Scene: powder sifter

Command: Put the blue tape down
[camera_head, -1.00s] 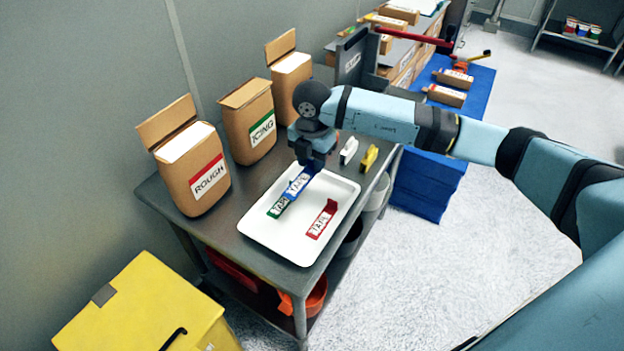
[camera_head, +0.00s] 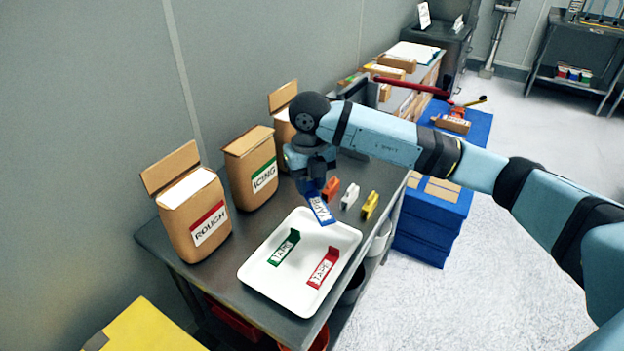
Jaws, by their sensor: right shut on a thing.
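The blue tape (camera_head: 320,209) is held in my right gripper (camera_head: 312,187), which is shut on its upper end. It hangs tilted over the far edge of the white tray (camera_head: 262,281), its label facing me. The green tape (camera_head: 284,247) and the red tape (camera_head: 323,268) lie apart in the tray. Whether the blue tape touches the tray or table, I cannot tell. My left gripper is not in view.
Orange (camera_head: 331,188), white (camera_head: 350,195) and yellow (camera_head: 370,205) small items stand in a row right of the gripper. The ROUGH bag (camera_head: 193,212) and ICING bag (camera_head: 250,170) stand along the table's wall side. Bare table (camera_head: 232,232) shows between bags and tray.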

